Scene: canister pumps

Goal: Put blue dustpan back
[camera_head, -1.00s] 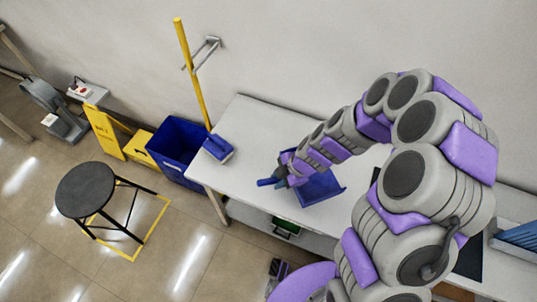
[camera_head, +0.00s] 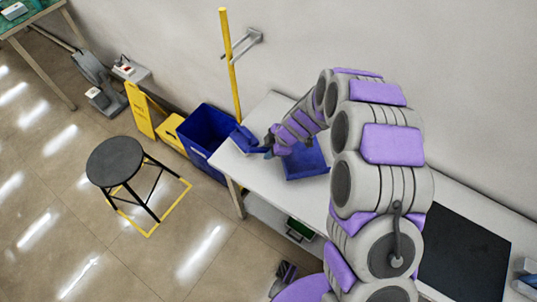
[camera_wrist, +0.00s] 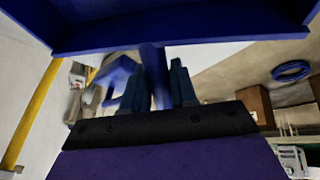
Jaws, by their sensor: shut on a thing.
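The blue dustpan (camera_head: 308,162) is above or on the left part of the white table; I cannot tell whether it touches the top. My gripper (camera_head: 274,147) is shut on its handle, at the pan's left side. In the wrist view the pan's underside or edge (camera_wrist: 190,22) fills the top, and the handle (camera_wrist: 156,72) runs between the two fingers of my gripper (camera_wrist: 158,90). A blue broom head (camera_head: 243,138) is close to the left of my gripper, beside a yellow pole (camera_head: 229,65) near the wall; the pole also shows in the wrist view (camera_wrist: 35,105).
The white table (camera_head: 262,186) runs along the wall, with a black mat (camera_head: 465,255) at right. A blue bin (camera_head: 205,135) and yellow floor sign (camera_head: 140,110) stand left of it. A wall bracket (camera_head: 245,42) is by the pole. A black stool (camera_head: 115,162) stands on open floor.

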